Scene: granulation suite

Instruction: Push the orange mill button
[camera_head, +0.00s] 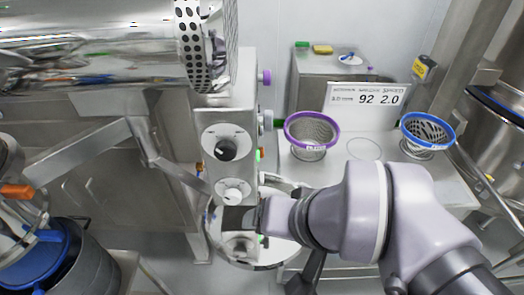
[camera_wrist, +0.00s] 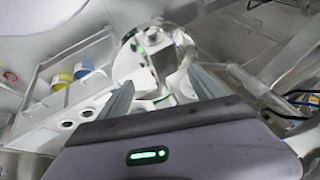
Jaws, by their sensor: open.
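My gripper is at the lower part of the housing, mostly hidden behind my own wrist in the head view. In the wrist view my gripper (camera_wrist: 162,90) is open, its two grey fingers apart with nothing held. White machine parts with small green spots (camera_wrist: 152,52) show beyond the fingers.
A purple-rimmed sieve (camera_head: 312,130) and a blue-rimmed sieve (camera_head: 428,132) are on the steel table at right, by a sign (camera_head: 366,103) reading 92 and 2.0. An orange handle (camera_head: 16,190) and a blue-rimmed drum (camera_head: 45,255) are at left. A large steel drum is upper left.

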